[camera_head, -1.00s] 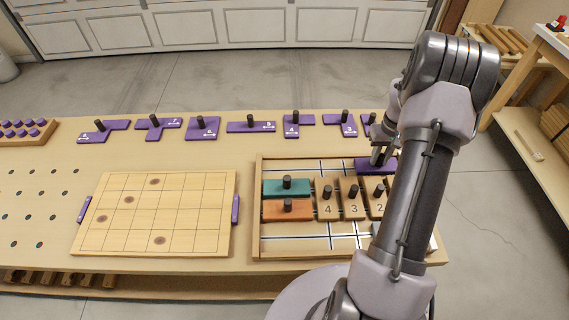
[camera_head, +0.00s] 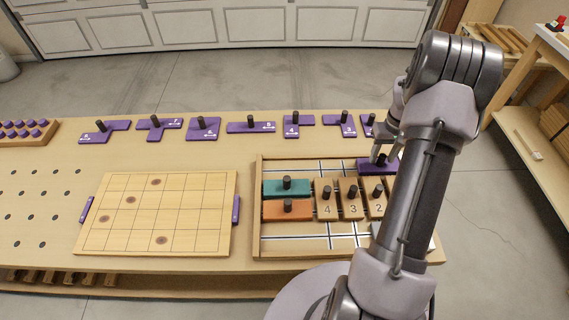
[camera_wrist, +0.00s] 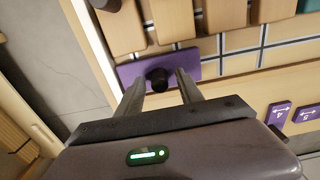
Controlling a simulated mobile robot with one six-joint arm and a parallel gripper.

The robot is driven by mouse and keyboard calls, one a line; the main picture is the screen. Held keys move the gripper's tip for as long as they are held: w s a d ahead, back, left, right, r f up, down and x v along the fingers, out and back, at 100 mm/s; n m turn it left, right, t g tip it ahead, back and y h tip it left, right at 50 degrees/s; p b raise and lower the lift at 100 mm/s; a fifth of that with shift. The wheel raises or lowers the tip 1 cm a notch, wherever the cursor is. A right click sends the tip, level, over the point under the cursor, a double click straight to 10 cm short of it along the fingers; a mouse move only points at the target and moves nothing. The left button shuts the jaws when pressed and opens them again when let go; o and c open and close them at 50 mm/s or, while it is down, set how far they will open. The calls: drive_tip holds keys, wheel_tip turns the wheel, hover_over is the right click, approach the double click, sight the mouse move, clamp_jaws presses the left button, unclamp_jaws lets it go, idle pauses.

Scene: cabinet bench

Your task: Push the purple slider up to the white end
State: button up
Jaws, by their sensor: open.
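The purple slider (camera_head: 366,167) lies in the far right part of the framed wooden tray (camera_head: 257,208), partly hidden by my arm. It also shows in the wrist view as a purple bar (camera_wrist: 130,73) with an upright black knob (camera_wrist: 158,78). My gripper (camera_head: 383,155) is open at the slider. In the wrist view my gripper's fingers (camera_wrist: 160,86) stand on either side of the knob, with a visible gap beside it. I cannot tell the white end for sure; a pale patch (camera_head: 431,243) shows at the tray's near right corner, mostly behind my arm.
In the tray, a teal block (camera_head: 273,187), an orange block (camera_head: 275,210) and wooden blocks marked 4 (camera_head: 327,210), 3 (camera_head: 353,209) and 2 (camera_head: 377,210) carry black knobs. White-and-dark lines cross bare tray floor. Purple pieces (camera_head: 250,127) line the bench's far side.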

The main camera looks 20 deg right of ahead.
sight(383, 156)
drive_tip(key=shift+r+p, duration=2.15)
drive_tip(key=shift+r, duration=1.05)
drive_tip(key=shift+f, duration=0.1)
